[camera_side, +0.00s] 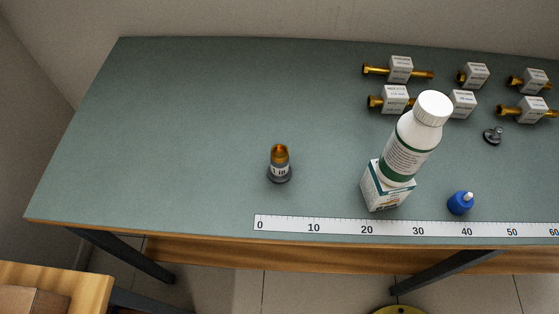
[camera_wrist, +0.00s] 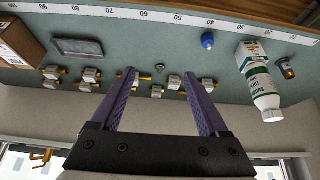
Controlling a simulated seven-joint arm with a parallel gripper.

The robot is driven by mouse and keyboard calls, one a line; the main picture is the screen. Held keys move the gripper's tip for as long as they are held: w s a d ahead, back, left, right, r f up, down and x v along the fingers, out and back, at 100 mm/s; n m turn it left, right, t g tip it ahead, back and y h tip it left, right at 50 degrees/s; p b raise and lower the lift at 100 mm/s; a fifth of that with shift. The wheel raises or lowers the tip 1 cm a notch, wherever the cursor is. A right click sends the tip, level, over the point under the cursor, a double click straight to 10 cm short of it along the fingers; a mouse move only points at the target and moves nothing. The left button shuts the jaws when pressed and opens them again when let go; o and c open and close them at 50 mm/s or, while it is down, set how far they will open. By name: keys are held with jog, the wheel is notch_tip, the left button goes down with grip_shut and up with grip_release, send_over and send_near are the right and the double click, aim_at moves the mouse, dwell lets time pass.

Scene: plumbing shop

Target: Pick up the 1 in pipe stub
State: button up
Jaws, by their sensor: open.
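The 1 in pipe stub (camera_side: 279,155) stands upright on the left-middle of the bench in the side view. It has a copper-coloured upper part, a white label reading "1 in" and a dark grey base. In the wrist view the stub (camera_wrist: 286,68) is at the right edge, beyond the white bottle. My gripper (camera_wrist: 159,77) shows only in the wrist view. Its two purple fingers are wide apart with nothing held between them, and the stub is well to the right of them.
A white bottle (camera_side: 409,140) stands on a small box (camera_side: 386,190), right of the stub. A blue bottle (camera_side: 460,203) and ruler strip (camera_side: 340,227) are near the front edge. Several tagged brass fittings (camera_side: 400,69) are at back right. The bench's left side (camera_side: 150,130) is clear.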

jog(key=w+a+r+n+g+y, duration=0.1)
jog(key=w+a+r+n, duration=0.2)
jog(key=w+a, duration=0.4)
jog(key=w+a+r+n+y, duration=0.1)
jog(key=w+a+r+n, duration=0.25)
jog(key=w+a, duration=0.35)
jog(key=n+g+y, duration=0.2)
jog(key=n+g, duration=0.2)
jog(key=n, duration=0.5)
send_over(273, 162)
jog(key=d, duration=0.5)
notch_tip(273, 162, down, 8)
jog(key=shift+m, duration=0.25)
jog(key=d+x, duration=0.1)
jog(key=x, duration=0.5)
jog(key=d+x, duration=0.1)
jog(key=x, duration=0.4)
jog(key=d+f+x, duration=0.1)
jog(key=x, duration=0.5)
jog(key=shift+a+f, duration=0.1)
jog(key=shift+f, duration=0.25)
jog(key=shift+t, duration=0.3)
jog(key=shift+x, duration=3.15)
grip_shut()
